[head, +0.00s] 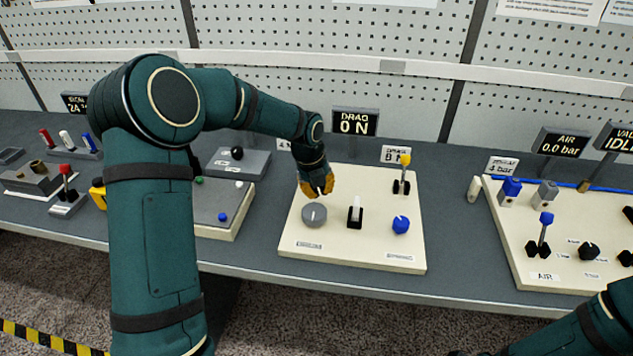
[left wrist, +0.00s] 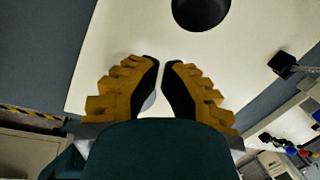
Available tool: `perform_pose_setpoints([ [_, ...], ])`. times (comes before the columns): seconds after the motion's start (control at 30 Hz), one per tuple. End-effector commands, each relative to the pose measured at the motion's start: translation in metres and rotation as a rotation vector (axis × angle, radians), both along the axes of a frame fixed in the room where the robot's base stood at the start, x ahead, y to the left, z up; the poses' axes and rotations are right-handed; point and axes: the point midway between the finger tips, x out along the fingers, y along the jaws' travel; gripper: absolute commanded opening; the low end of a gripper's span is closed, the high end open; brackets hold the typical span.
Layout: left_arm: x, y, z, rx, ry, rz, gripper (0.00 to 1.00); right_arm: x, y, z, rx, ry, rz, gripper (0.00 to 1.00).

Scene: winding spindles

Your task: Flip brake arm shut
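A cream board (head: 345,250) on the bench carries a grey knob (head: 314,215), a white-handled switch (head: 355,212), a blue knob (head: 401,224) and a yellow-tipped lever (head: 402,172) standing upright on a black base. I cannot tell for sure which one is the brake arm. My left gripper (head: 319,191) hangs just above and behind the grey knob, left of the lever and the switch. In the left wrist view its fingers (left wrist: 161,62) are a narrow gap apart, with nothing seen held. My right gripper is out of view; only my right arm shows at lower right.
A display reading DRAG 0 N (head: 355,122) stands behind the board. Another board (head: 510,240) with levers and knobs is to the right. A smaller board (head: 232,228) sits to the left, partly behind my left arm. Bare bench lies between the boards.

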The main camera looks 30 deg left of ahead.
Motion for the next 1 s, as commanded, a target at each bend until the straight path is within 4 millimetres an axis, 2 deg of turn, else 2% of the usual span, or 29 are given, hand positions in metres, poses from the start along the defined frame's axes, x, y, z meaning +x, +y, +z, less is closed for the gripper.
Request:
perform_pose_setpoints([
  [0.1, 0.012, 0.012, 0.011, 0.0, -0.008, 0.004, 0.0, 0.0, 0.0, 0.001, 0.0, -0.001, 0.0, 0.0],
  [0.33, 0.021, 0.021, 0.016, 0.0, -0.006, 0.002, 0.0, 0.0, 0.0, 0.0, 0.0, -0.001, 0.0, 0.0],
  [0.77, 0.021, 0.021, 0.017, -0.001, -0.003, 0.001, 0.0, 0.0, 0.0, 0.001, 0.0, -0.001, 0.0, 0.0],
  [1.0, 0.017, 0.013, 0.022, -0.011, 0.03, 0.001, 0.0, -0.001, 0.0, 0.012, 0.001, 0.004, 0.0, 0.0],
])
